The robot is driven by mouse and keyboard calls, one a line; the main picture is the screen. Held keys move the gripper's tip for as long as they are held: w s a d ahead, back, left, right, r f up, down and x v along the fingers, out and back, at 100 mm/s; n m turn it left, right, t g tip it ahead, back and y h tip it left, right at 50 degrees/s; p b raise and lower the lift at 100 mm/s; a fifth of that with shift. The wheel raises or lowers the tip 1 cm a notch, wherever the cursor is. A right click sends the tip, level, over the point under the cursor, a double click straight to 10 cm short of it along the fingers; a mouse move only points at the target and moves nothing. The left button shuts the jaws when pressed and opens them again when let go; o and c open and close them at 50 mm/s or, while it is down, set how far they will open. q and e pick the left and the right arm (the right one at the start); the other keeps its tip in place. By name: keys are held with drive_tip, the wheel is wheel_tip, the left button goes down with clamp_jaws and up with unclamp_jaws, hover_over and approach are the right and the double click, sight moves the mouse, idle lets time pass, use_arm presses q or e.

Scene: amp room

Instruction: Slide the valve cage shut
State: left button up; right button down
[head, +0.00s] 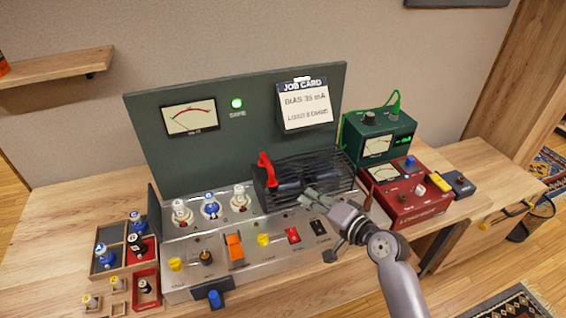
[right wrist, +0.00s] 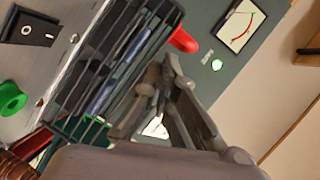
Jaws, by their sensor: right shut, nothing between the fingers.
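The valve cage (head: 335,166) is a dark barred box on the right part of the metal amp chassis (head: 205,262). Its upright red handle (head: 267,170) is at its left end. To its left, several white-based valves (head: 211,208) stand uncovered in a row. My right gripper (head: 308,194) is shut and empty, in front of the cage and right of the handle. In the right wrist view the fingers (right wrist: 150,98) lie close beside the cage bars (right wrist: 112,62), with the red handle (right wrist: 183,41) beyond; I cannot tell whether they touch. My left gripper is not in view.
A dark back panel with a meter (head: 190,117), a lit green lamp (head: 237,103) and a job card (head: 304,104) stands behind. Knobs and switches line the chassis front. Green (head: 378,130) and red (head: 408,195) instruments stand right; a wooden tray (head: 122,262) sits left.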

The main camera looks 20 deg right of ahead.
drive_tip(key=w+d+r+m+t, duration=0.2)
drive_tip(key=w+d+r+m, duration=0.1)
drive_tip(key=w+d+r, duration=0.1)
drive_tip(key=p, duration=0.2)
hover_over(283, 175)
drive_tip(key=d, duration=0.4)
drive_tip(key=shift+d+f+h, duration=0.15)
drive_tip(key=shift+f+h, duration=0.1)
drive_tip(key=shift+h, duration=0.15)
drive_tip(key=a, duration=0.3)
drive_tip(key=shift+a+f+p, duration=0.1)
drive_tip(key=shift+f+p, duration=0.25)
drive_tip(key=shift+p, duration=0.05)
drive_tip(key=shift+s+a, duration=0.1)
drive_tip(key=shift+a, duration=0.3)
drive_tip(key=shift+f, duration=0.15)
drive_tip(key=shift+a, duration=0.1)
